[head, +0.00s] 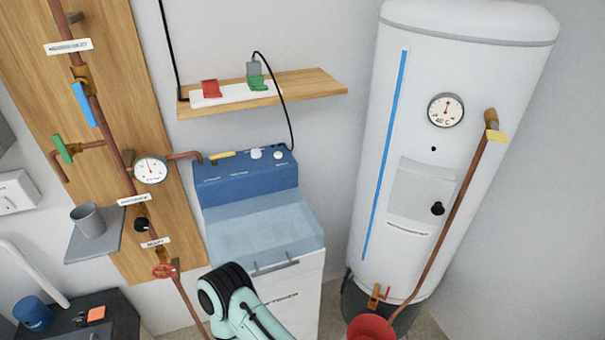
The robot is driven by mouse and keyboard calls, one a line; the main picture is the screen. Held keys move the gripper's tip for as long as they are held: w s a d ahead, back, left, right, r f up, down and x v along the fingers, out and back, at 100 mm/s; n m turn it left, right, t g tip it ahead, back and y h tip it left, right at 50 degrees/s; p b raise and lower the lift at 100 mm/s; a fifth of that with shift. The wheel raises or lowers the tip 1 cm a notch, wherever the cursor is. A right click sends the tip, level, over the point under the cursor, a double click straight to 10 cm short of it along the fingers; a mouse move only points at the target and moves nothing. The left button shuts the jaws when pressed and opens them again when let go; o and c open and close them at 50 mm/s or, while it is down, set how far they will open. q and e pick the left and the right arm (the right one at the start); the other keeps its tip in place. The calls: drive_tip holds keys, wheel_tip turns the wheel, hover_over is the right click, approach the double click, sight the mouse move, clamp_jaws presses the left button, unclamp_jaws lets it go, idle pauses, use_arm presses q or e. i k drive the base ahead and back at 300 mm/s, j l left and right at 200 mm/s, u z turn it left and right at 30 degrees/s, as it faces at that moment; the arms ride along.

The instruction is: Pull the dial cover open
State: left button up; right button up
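The dial cover (410,180) is a pale, flat, box-like panel on the front of the white water heater (400,90). It looks shut and nearly flush with the tank. A black knob (437,208) shows at its lower right. Whether the knob sits behind the cover or on it, I cannot tell. Part of one of my arms, mint green and black, shows at the bottom centre, well left of and below the cover. Neither gripper shows.
A copper pipe (450,222) slants past the cover's right side. A red bucket (370,328) stands under the heater's tap (375,297). A blue and white washer (265,235) stands left of the heater, below a wooden shelf (310,84).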

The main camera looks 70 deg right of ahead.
sight(415, 195)
drive_tip(key=z, duration=3.05)
